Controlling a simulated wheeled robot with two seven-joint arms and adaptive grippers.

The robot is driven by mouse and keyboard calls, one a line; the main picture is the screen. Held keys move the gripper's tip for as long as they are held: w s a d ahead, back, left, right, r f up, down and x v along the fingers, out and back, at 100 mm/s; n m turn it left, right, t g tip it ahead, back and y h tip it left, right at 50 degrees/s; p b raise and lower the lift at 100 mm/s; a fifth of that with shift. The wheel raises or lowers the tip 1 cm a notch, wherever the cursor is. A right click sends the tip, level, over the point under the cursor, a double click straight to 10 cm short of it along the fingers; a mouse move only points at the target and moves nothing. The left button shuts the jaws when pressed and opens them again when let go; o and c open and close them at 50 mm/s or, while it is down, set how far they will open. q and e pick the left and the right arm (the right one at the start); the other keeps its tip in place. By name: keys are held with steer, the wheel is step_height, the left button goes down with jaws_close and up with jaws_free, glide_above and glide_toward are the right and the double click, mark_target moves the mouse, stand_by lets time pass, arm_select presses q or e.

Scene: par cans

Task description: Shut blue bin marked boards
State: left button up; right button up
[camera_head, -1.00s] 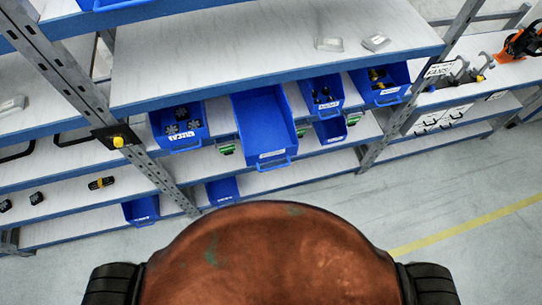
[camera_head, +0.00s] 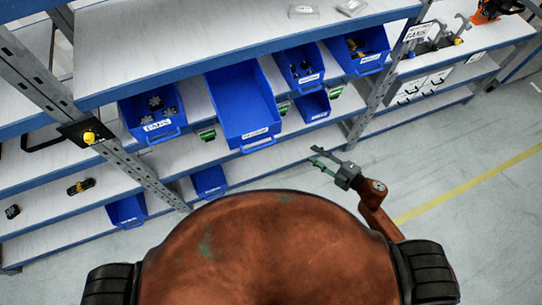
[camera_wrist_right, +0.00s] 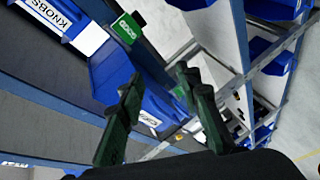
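A long blue bin (camera_head: 243,104) is pulled far out of the shelf in the middle of the head view. It looks empty, and the label on its front is too small to read surely. Other blue bins hang beside it: one with dark parts (camera_head: 150,115) on the left, one (camera_head: 300,68) and another (camera_head: 358,50) on the right. My right gripper (camera_head: 317,157) is open and empty, right of and below the long bin, apart from it. In the wrist view its dark green fingers (camera_wrist_right: 158,80) are spread before blue bins, one labelled KNOBS (camera_wrist_right: 62,22). My left gripper is out of view.
The grey shelf upright (camera_head: 130,170) with a yellow knob stands at left, another upright (camera_head: 372,95) at right. A white upper shelf (camera_head: 200,45) runs above the bins. Lower small blue bins (camera_head: 209,181) stick out. The floor (camera_head: 450,170) at right is clear.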

steer(key=s+a+r+n+g+y, duration=0.1)
steer(key=s+a+r+n, duration=0.1)
steer(key=a, duration=0.1)
steer(key=s+a+r+n+g+y, duration=0.1)
steer(key=s+a+r+n, duration=0.1)
steer(key=s+a+r, duration=0.1)
steer(key=s+a+r+n+g+y+b, duration=0.1)
steer(key=s+a+r+n+g+y, duration=0.1)
steer(key=s+a+r+n, duration=0.1)
steer(key=shift+s+r, duration=0.15)
steer(key=shift+r, duration=0.1)
steer(key=c, duration=0.6)
steer(key=shift+a, duration=0.25)
jaws_close()
steer(key=w+d+p+x, duration=0.1)
steer(key=w+p+x, duration=0.1)
steer(key=x, duration=1)
steer(key=shift+w+f+p, duration=0.25)
steer(key=shift+w+p, duration=0.1)
steer(key=shift+p, duration=0.35)
steer(key=shift+d, duration=0.15)
